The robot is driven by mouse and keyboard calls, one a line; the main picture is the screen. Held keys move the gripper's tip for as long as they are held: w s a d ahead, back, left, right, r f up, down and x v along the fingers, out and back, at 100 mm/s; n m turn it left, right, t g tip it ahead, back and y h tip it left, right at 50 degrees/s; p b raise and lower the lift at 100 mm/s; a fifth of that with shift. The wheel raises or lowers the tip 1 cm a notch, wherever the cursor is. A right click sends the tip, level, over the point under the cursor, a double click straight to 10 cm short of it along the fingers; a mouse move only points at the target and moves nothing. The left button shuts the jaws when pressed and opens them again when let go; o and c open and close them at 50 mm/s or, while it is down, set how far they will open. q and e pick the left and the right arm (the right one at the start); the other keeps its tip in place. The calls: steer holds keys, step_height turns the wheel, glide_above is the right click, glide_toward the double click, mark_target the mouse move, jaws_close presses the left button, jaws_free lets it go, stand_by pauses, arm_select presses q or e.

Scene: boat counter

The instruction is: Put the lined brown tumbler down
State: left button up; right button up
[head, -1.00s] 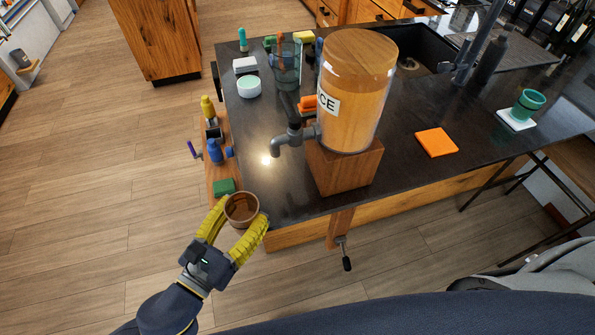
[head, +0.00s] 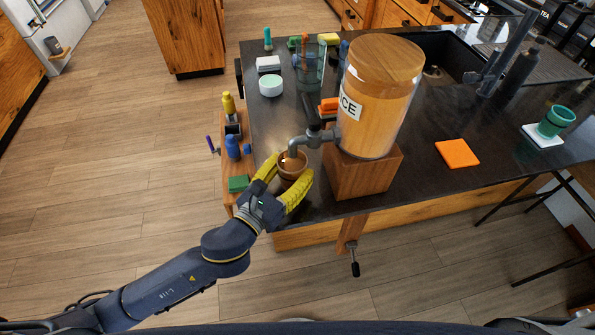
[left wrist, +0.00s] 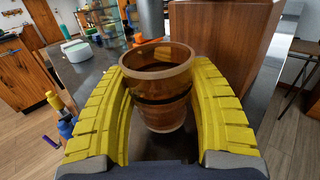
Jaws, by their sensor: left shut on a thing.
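The lined brown tumbler (head: 292,165) is upright under the spout of the dispenser tap, near the counter's left end. It also shows in the left wrist view (left wrist: 158,85), see-through brown with a dark line around it. My left gripper (head: 285,178) is shut on it, with one yellow finger on each side; the fingers also show in the left wrist view (left wrist: 160,100). Whether the tumbler's base touches the dark counter (head: 420,185) cannot be told. The inside of the tumbler is partly hidden by the tap in the head view. My right gripper is not in view.
The drink dispenser (head: 375,110) stands on a wooden block (head: 362,175) just right of the tumbler. An orange square coaster (head: 457,153) lies bare farther right. A teal cup (head: 556,120) stands on a white coaster (head: 540,139). A side shelf (head: 230,170) holds bottles and a green sponge.

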arm_select(q)
steer(key=shift+w+d+f, duration=0.2)
steer(key=shift+f, duration=0.2)
steer(key=shift+a+f, duration=0.1)
steer(key=shift+f, duration=0.25)
steer(key=shift+f, duration=0.15)
steer(key=o, duration=1.3)
steer(key=shift+o, duration=0.2)
steer(key=v, duration=1.2)
